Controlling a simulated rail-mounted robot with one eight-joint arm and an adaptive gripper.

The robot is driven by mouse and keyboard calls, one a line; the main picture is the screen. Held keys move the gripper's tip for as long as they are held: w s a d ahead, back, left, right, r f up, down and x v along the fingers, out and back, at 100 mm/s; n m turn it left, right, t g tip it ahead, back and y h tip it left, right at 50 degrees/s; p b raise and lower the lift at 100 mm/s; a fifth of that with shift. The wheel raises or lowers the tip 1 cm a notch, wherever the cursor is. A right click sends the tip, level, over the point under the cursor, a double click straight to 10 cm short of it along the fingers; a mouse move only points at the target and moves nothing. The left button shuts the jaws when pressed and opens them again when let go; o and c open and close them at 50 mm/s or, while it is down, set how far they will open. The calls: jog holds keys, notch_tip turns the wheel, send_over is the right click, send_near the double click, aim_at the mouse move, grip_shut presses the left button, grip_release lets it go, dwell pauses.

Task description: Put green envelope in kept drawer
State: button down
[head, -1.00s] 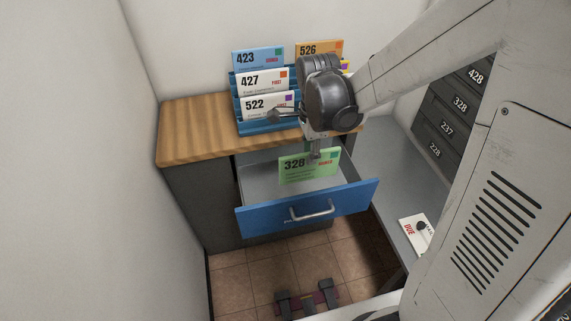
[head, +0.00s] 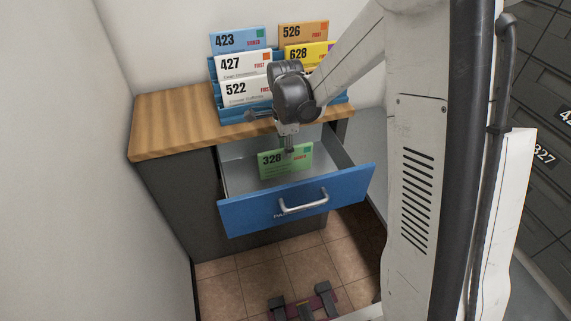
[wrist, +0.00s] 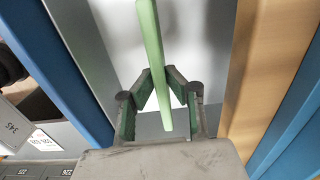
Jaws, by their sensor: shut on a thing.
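The green envelope (head: 272,165), marked 328, stands upright inside the open blue-fronted drawer (head: 232,218), behind its front panel. My gripper (head: 289,150) reaches down into the drawer and is shut on the envelope's upper edge. In the wrist view the envelope (wrist: 152,45) shows edge-on between the two fingers of my gripper (wrist: 155,88). The drawer's label is mostly hidden by its handle, so I cannot read it. I cannot tell whether the envelope's lower edge touches the drawer floor.
A blue rack (head: 232,115) on the wooden counter (head: 165,118) holds several envelopes, including white 522 (head: 240,92) and yellow 628 (head: 305,54). Dark numbered mailboxes (head: 545,90) stand at the right. A wall is close on the left.

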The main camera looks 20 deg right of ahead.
jog(key=b, duration=0.1)
send_over(285, 173)
jog(key=shift+w+d+f, duration=0.1)
jog(key=shift+w+f, duration=0.1)
jog(key=shift+f, duration=0.85)
jog(key=shift+w+d+f, duration=0.1)
jog(key=shift+w+f, duration=0.05)
jog(key=shift+f, duration=0.85)
jog(key=shift+f, duration=0.25)
jog(key=c, duration=1.8)
grip_release()
jog(key=shift+o, duration=0.2)
jog(key=shift+r, duration=0.1)
